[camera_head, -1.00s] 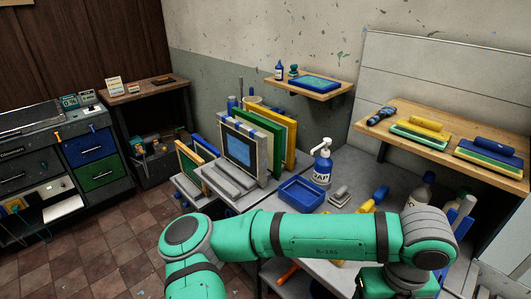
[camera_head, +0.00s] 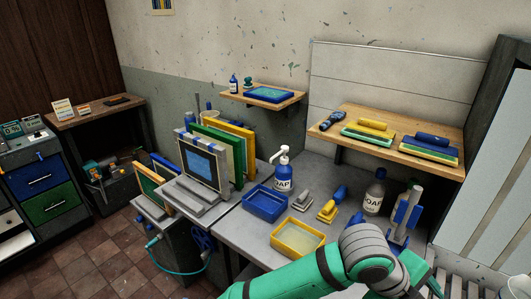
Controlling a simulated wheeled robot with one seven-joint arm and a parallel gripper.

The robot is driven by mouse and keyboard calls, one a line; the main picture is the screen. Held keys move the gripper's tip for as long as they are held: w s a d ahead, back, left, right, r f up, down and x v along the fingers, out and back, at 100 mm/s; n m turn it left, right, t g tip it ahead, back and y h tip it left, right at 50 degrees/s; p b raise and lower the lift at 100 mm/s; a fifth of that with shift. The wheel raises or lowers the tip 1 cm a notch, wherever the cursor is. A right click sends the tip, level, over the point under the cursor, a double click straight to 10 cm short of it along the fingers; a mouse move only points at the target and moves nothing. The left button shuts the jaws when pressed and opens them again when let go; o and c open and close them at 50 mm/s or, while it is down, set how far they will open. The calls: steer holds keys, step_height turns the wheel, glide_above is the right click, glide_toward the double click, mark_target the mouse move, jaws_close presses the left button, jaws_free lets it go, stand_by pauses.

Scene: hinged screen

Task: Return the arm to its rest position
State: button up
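My green arm (camera_head: 310,270) reaches in from the bottom edge of the head view, in front of the workbench. Its bent, grey-banded joint (camera_head: 362,245) is near the front of the bench, right of the yellow tray (camera_head: 298,238). A further green link runs down to the right from this joint. The framed screen (camera_head: 205,158) with a blue panel stands upright on the left part of the bench, apart from my arm.
A wooden shelf (camera_head: 385,142) overhangs behind. A blue-and-white upright tool (camera_head: 406,215) is close to my arm.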

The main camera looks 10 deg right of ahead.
steer(key=w+d+r+n+h, duration=0.2)
steer(key=d+r+n+h, duration=0.3)
steer(key=r+n+h, duration=0.15)
steer(key=w+a+n+t+h, duration=0.2)
steer(key=w+n+t+h, duration=0.2)
steer(key=w+n+t, duration=0.15)
steer(key=w+a+f+n+t+y, duration=0.3)
steer(key=a+f+n+t, duration=0.25)
steer(key=a+n, duration=0.2)
steer(key=w+a+f+n+t+y, duration=0.3)
steer(key=a+f+n+t, duration=0.25)
steer(key=n, duration=0.25)
steer(key=s+a+f+n+t+y, duration=0.1)
steer(key=s+a+f+n+y, duration=0.2)
steer(key=s+a+f+y, duration=0.45)
steer(key=s+a+f+n+t+y, duration=0.15)
steer(key=a+f+n, duration=0.3)
steer(key=a, duration=0.55)
steer(key=s+a+f+g+y, duration=0.1)
steer(key=s+a, duration=0.4)
steer(key=s, duration=0.3)
steer(key=s+a+f+m+y, duration=0.1)
steer(key=s+a+f+y, duration=0.1)
steer(key=s+a, duration=0.4)
steer(key=s, duration=0.2)
steer(key=shift+s+m+g, duration=0.3)
steer(key=shift+s+g, duration=0.1)
